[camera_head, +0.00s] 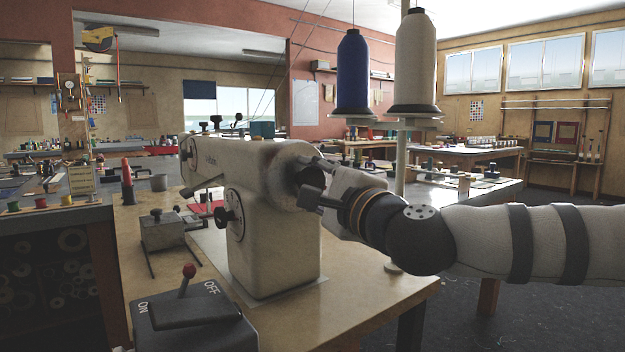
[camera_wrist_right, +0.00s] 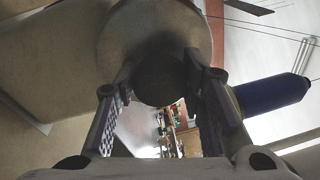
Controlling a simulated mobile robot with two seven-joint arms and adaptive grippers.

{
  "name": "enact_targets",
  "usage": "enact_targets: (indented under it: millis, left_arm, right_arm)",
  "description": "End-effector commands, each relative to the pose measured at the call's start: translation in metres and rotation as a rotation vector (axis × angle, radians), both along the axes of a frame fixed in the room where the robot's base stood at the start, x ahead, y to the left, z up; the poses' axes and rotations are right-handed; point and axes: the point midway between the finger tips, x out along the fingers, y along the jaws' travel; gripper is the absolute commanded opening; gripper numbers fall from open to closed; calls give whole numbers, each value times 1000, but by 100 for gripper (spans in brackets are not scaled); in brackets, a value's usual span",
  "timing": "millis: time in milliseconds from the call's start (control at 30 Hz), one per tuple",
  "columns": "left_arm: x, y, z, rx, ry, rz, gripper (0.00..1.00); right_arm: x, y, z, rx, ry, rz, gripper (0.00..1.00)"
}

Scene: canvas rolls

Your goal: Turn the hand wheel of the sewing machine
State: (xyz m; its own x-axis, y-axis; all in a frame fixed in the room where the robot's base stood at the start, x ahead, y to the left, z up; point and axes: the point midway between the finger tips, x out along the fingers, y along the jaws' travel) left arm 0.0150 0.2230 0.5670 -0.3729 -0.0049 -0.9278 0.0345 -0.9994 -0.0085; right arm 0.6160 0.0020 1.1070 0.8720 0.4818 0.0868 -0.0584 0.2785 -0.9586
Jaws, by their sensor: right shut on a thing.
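The cream sewing machine (camera_head: 263,225) stands on a wooden table in the middle of the head view. Its hand wheel (camera_head: 292,178) is at the right end of the machine's arm, partly covered by my right gripper (camera_head: 314,182). In the right wrist view the wheel shows as a pale round disc (camera_wrist_right: 150,30) with a dark round middle. The fingers of my right gripper (camera_wrist_right: 165,85) stand on either side of that dark middle and are shut on the wheel. My left gripper is not in view.
A blue thread cone (camera_head: 352,72) and a white one (camera_head: 415,62) stand on a holder above my right arm. A switch box (camera_head: 195,325) with a red-knobbed lever, marked ON and OFF, is in front. The front right of the table (camera_head: 365,295) is clear.

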Motion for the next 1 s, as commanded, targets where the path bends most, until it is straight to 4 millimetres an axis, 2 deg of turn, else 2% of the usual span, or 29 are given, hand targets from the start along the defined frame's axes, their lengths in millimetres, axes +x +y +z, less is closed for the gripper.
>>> enact_targets:
  millis: [300,767,800,867,1000]
  left_arm:
    - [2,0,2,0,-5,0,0]
    - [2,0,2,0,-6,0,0]
    - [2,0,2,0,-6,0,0]
    - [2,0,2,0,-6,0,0]
    - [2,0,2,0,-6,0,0]
  right_arm:
    - [-1,1,0,68,49,3,9]
    - [-1,1,1,77,55,3,9]
    - [-1,1,1,77,55,3,41]
    - [-1,1,1,76,55,3,55]
    - [0,1,1,76,55,2,57]
